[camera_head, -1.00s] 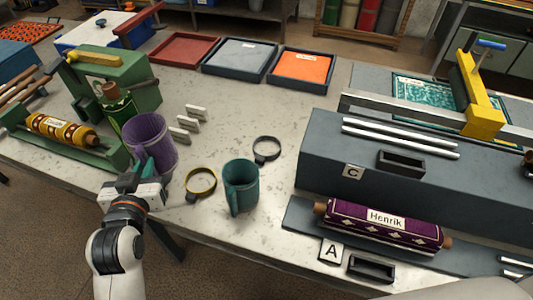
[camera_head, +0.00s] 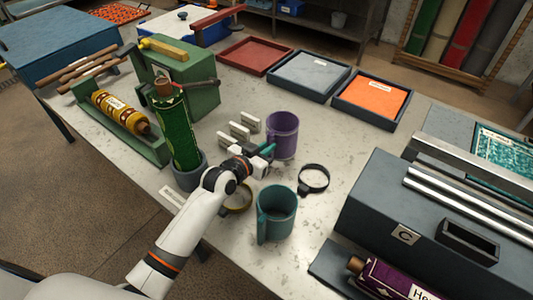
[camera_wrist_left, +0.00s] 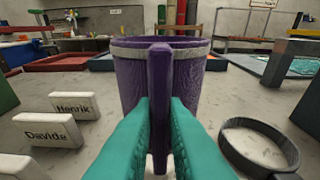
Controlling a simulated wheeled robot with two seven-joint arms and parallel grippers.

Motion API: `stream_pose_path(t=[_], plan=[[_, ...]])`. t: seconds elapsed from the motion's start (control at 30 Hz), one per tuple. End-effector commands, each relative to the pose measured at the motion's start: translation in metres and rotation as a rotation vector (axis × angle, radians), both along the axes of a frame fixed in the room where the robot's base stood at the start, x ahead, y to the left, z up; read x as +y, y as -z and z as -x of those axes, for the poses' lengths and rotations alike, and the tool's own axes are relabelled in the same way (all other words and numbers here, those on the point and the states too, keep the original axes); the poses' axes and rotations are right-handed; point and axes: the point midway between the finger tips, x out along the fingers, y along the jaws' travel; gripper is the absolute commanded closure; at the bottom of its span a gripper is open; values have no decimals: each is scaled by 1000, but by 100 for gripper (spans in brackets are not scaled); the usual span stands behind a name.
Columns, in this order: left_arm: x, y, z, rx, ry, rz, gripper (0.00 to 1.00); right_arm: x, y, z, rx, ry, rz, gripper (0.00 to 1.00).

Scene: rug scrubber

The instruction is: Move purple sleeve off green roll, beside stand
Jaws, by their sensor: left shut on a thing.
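The purple sleeve (camera_head: 283,135) is a mug-like open cylinder with a handle. It stands upright on or just above the table, right of the small white name blocks; I cannot tell if it touches. My left gripper (camera_head: 268,151) is shut on its handle, and the wrist view shows the teal fingers (camera_wrist_left: 158,140) on either side of the handle with the sleeve (camera_wrist_left: 185,75) behind. The green roll (camera_head: 176,132) stands upright and uncovered in a grey round stand (camera_head: 188,174), left of the sleeve and apart from it. My right gripper is out of view.
A teal mug (camera_head: 276,210), a black ring (camera_head: 314,179) and a yellow ring (camera_head: 238,200) lie close to my left arm. White name blocks (camera_head: 240,132) stand left of the sleeve. Trays (camera_head: 309,78) are behind, with clear table between.

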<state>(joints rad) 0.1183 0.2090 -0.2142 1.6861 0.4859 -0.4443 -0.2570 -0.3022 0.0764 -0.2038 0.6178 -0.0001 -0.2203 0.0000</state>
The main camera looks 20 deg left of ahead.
Motion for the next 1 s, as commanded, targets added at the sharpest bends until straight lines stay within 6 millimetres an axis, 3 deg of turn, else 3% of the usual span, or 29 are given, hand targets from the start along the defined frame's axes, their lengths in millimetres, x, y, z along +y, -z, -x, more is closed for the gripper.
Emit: stream_pose_path(t=[0.13,0.53,0.57,0.7,1.0], plan=[[0,19,0,1,-1,-1,100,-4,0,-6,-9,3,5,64],[0,25,0,0,0,-1,100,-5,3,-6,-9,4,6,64],[0,25,0,0,0,-1,87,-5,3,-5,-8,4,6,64],[0,24,0,0,0,-1,66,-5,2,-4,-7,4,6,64],[0,21,0,0,0,0,66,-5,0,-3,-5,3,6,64]])
